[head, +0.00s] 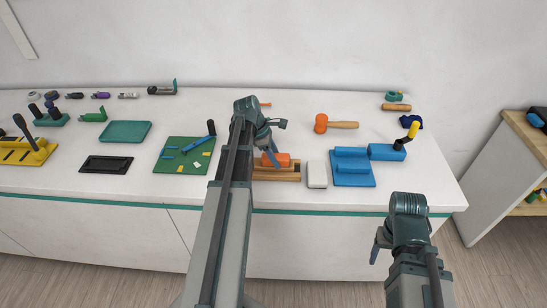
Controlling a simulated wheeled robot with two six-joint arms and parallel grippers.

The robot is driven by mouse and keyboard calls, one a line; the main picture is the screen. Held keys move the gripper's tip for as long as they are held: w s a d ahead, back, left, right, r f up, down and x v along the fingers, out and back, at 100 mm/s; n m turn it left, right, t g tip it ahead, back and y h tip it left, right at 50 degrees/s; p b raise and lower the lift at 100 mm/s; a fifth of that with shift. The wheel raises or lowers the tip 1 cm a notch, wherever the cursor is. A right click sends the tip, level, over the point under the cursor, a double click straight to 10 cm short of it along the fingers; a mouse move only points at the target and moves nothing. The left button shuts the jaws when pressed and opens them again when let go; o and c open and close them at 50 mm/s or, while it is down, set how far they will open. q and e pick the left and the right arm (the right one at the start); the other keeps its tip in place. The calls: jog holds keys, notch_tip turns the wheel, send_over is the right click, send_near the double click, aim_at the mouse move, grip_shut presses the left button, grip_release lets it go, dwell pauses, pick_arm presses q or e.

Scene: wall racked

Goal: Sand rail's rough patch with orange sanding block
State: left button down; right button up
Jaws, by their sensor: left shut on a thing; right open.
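The orange sanding block (281,159) sits at the wooden rail (276,175), on or just above its top; I cannot tell if they touch. My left gripper (270,152) is shut on the block, coming down from above. My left arm hides the left part of the rail and block. The rough patch cannot be made out. My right gripper (378,250) is open and empty, in front of the counter's front edge, well away from the rail.
A white block (316,175) stands just right of the rail, then a blue fixture (353,180). A green board (171,168) lies to the left. An orange-headed mallet (321,123) lies behind. White counter (420,178) is clear at the right front.

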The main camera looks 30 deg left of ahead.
aim_at(287, 156)
pick_arm(q)
jog(key=shift+w+d, duration=0.35)
jog(key=shift+d, duration=0.25)
jog(key=shift+w+d, duration=0.35)
jog(key=shift+d, duration=0.25)
jog(key=shift+d, duration=0.1)
jog(key=shift+w+d+f, duration=0.1)
jog(key=shift+w+d, duration=0.2)
jog(key=shift+d, duration=0.35)
jog(key=shift+w, duration=0.1)
jog(key=shift+a, duration=0.1)
jog(key=shift+s+a, duration=0.45)
jog(key=shift+a, duration=0.25)
jog(key=shift+s+a, duration=0.45)
jog(key=shift+a, duration=0.25)
